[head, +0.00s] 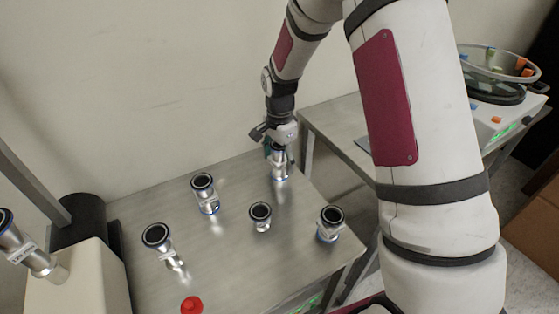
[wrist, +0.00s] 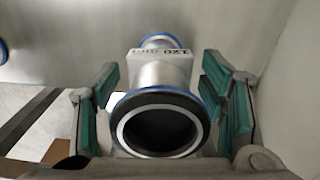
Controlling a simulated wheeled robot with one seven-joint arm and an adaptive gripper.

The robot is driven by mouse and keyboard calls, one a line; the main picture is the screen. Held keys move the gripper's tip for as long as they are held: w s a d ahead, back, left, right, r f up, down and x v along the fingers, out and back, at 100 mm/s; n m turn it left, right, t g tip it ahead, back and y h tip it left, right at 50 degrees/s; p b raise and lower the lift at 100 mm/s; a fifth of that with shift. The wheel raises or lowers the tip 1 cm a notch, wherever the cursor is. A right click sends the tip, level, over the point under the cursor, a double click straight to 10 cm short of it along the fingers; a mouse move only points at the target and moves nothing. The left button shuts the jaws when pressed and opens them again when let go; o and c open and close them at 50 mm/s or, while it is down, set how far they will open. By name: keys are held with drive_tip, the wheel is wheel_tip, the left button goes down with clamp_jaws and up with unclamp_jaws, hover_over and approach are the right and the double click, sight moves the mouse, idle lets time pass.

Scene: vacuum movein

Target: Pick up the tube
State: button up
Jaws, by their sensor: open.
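A metal tube (wrist: 160,72) with a blue-edged dark rim and a printed label lies between the open fingers of my gripper (wrist: 165,100) in the wrist view. Its open round end faces the camera. Gaps show between the tube and the green finger pads on both sides. In the head view my gripper (head: 277,143) is at the far right part of the metal table, over the upright tube (head: 279,168). The gripper hides the top of that tube.
Other metal tubes stand on the table (head: 225,255): one at the back (head: 205,192), one at left (head: 160,243), a small one in the middle (head: 260,216), one at right (head: 329,222). A red item (head: 191,305) is at the front. A second table holds a round bowl (head: 497,62).

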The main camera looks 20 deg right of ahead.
drive_tip(key=c, duration=1.3)
drive_tip(key=shift+r, duration=0.1)
drive_tip(key=shift+r, duration=0.1)
